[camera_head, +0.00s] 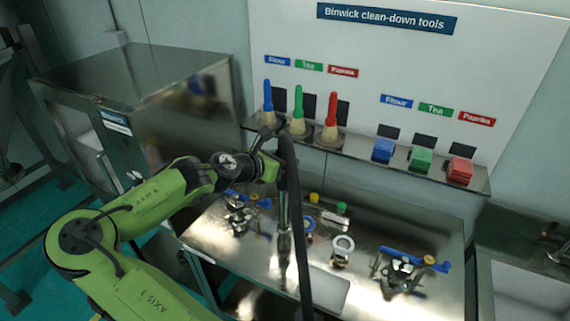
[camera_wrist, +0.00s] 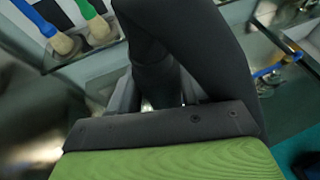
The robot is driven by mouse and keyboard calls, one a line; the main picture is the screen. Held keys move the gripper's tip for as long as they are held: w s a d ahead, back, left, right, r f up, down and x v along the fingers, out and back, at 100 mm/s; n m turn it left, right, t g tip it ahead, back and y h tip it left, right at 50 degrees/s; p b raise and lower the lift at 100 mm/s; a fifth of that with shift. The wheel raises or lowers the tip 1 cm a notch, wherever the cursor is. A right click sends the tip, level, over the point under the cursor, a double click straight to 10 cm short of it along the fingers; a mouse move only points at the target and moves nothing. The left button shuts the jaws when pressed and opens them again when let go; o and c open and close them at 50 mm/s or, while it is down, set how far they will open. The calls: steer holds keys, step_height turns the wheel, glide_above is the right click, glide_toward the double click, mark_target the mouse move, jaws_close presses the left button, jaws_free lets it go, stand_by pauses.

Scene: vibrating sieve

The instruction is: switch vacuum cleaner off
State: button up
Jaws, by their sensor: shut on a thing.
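My gripper (camera_head: 276,160) is shut on a black vacuum hose wand, held above the steel table. The black hose (camera_head: 293,190) loops over at the grip and hangs down in front of the table. A metal nozzle tube (camera_head: 284,240) points down below the grip. In the wrist view the thick black hose (camera_wrist: 185,35) rises from between the grey fingers and bends to the right. The vacuum cleaner's body and its switch cannot be made out in either view.
The steel table (camera_head: 215,245) bears several metal fittings and blue-handled clamps (camera_head: 404,268). Behind it, a shelf (camera_head: 350,150) holds blue, green and red brushes and stacked coloured blocks. A steel cabinet (camera_head: 150,120) stands at left, and a sink (camera_head: 525,285) at right.

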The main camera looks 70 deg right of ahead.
steer(key=shift+w+f, duration=0.1)
steer(key=shift+f, duration=0.05)
steer(key=o, duration=1.1)
steer(key=shift+f, duration=0.1)
steer(key=shift+c, duration=0.2)
steer(key=shift+a+r, duration=0.2)
steer(key=v, duration=1.1)
steer(key=shift+a, duration=0.25)
